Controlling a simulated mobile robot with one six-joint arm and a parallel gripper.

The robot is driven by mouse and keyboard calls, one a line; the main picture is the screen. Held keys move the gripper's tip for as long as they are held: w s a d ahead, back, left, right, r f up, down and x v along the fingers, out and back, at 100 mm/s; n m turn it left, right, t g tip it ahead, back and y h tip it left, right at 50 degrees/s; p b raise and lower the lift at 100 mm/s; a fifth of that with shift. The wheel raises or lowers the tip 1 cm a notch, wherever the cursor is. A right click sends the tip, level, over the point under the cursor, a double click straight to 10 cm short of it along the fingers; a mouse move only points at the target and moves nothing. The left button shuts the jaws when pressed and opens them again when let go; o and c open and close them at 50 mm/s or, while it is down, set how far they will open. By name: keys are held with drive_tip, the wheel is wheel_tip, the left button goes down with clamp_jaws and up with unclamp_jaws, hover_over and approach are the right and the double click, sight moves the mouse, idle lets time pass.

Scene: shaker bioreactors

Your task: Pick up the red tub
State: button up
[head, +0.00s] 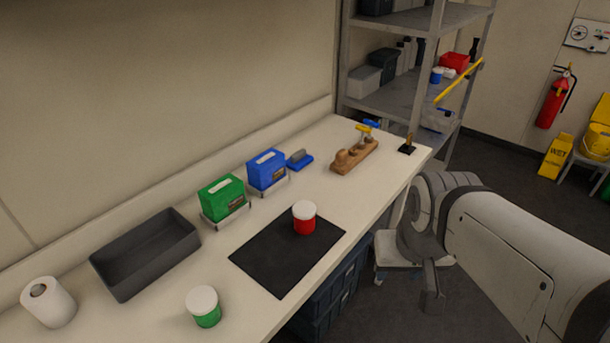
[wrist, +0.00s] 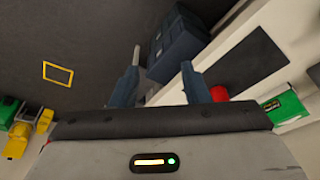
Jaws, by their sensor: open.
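The red tub (head: 305,221) has a white lid and stands upright on the black mat (head: 262,262) near its far right corner. In the wrist view, part of the red tub (wrist: 219,93) shows beside my right finger, with the rest hidden behind my gripper. The mat (wrist: 242,62) shows there too. My gripper (wrist: 162,57) is open and empty, its two fingers apart over the floor beside the bench. It is clear of the tub. In the head view my arm is off the bench's right edge, and the fingers are hard to make out.
A green tub (head: 205,308) with a white lid stands front left of the mat. Behind are a grey tray (head: 122,286), green box (head: 222,198), blue box (head: 266,170) and wooden holder (head: 344,168). A paper roll (head: 60,309) is far left. Dark crates (head: 330,300) sit below the bench.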

sight(304, 217)
drive_tip(key=shift+o, duration=0.7)
drive_tip(key=shift+w, duration=0.45)
drive_tip(key=o, duration=0.6)
drive_tip(key=w+a+f, duration=0.1)
drive_tip(key=w+a, duration=0.4)
drive_tip(key=w, duration=0.6)
drive_tip(key=shift+w+n+t+p, duration=0.3)
drive_tip(key=shift+w, duration=0.1)
drive_tip(key=shift+o, duration=0.4)
drive_tip(key=shift+n+t+y, duration=0.3)
drive_tip(key=shift+n+t, duration=0.1)
drive_tip(key=w+a+f, duration=0.2)
drive_tip(key=w+a, duration=0.1)
drive_tip(key=w+a+f, duration=0.2)
drive_tip(key=w+a, duration=0.2)
drive_tip(key=w+a+f, duration=0.2)
drive_tip(key=w+a, duration=0.1)
drive_tip(key=w, duration=0.1)
drive_tip(key=shift+a, duration=0.15)
drive_tip(key=shift+a+p+x, duration=0.15)
drive_tip(key=shift+p+x, duration=0.3)
drive_tip(key=shift+x, duration=1.45)
drive_tip(key=shift+a+p+x, duration=0.1)
drive_tip(key=shift+p+x, duration=0.35)
drive_tip(key=shift+x, duration=1.5)
